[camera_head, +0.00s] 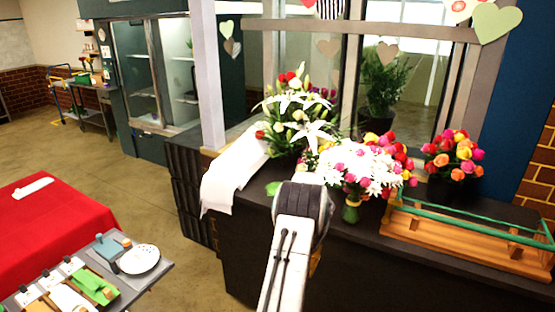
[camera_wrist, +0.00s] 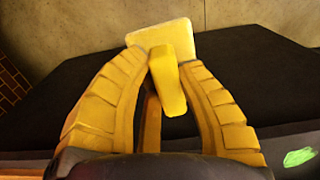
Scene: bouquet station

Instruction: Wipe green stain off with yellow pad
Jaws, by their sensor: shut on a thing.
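My gripper (camera_wrist: 162,62) has its yellow fingers closed on the yellow pad (camera_wrist: 180,40), a flat pale block with a thicker yellow grip piece. In the wrist view the pad is held over the dark counter's edge, with pale floor beyond. The green stain (camera_wrist: 299,157) is at the lower right of that view, apart from the pad. In the head view the green stain (camera_head: 272,188) lies on the dark counter (camera_head: 255,205), just left of my arm's wrist. There my arm hides the pad and most of the gripper.
A white cloth (camera_head: 232,172) drapes over the counter's left edge. A lily bouquet (camera_head: 300,115), a white-and-pink bouquet (camera_head: 358,165) and a rose bouquet (camera_head: 459,155) stand behind. A wooden rack (camera_head: 450,240) is at right. A red-covered table (camera_head: 45,225) stands left.

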